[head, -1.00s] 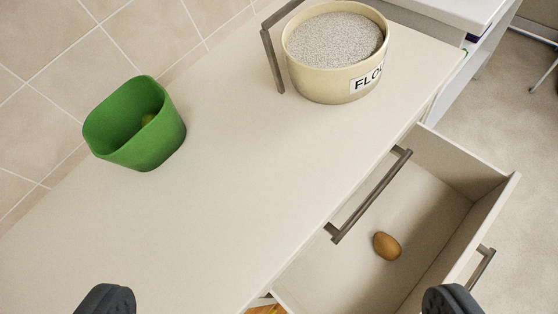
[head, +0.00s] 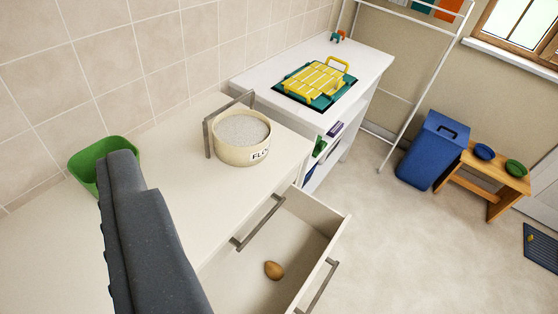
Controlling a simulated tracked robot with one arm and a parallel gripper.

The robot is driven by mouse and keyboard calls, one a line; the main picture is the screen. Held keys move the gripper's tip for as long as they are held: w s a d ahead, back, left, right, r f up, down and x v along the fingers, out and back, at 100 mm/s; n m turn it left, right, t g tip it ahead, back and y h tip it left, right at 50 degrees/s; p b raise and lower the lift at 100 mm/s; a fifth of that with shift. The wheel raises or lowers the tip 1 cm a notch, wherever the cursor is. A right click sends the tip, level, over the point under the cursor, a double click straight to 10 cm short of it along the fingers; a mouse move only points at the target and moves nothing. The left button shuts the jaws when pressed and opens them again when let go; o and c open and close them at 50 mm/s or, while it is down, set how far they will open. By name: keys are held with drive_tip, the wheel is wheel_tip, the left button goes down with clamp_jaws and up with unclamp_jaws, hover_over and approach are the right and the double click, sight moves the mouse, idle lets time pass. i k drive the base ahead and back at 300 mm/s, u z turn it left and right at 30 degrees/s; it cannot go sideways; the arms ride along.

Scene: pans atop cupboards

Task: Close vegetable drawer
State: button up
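The open vegetable drawer (head: 318,212) sticks out from below the counter at the lower middle of the head view. A brown, potato-like item (head: 274,270) lies on its floor. The drawer's bar handle (head: 318,286) is on its front panel, at the right. Part of the drawer is cut off by the bottom edge. A large dark grey ridged part, seemingly one finger of my gripper (head: 150,235), fills the lower left and overlaps the counter in the picture. No second finger shows, so I cannot tell its opening. It appears apart from the drawer handle.
On the counter (head: 165,145) stand a flour pot (head: 250,154) and a green container (head: 85,160), partly hidden. Another handle (head: 258,222) sits above the drawer. A blue bin (head: 430,150) and wooden bench (head: 490,178) stand right. Floor (head: 420,255) right of the drawer is clear.

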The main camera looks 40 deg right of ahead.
sight(301, 235)
drive_tip(key=u, duration=0.05)
drive_tip(key=k, duration=1.05)
drive_tip(key=z, duration=0.6)
drive_tip(key=i, duration=0.4)
drive_tip(key=z, duration=0.2)
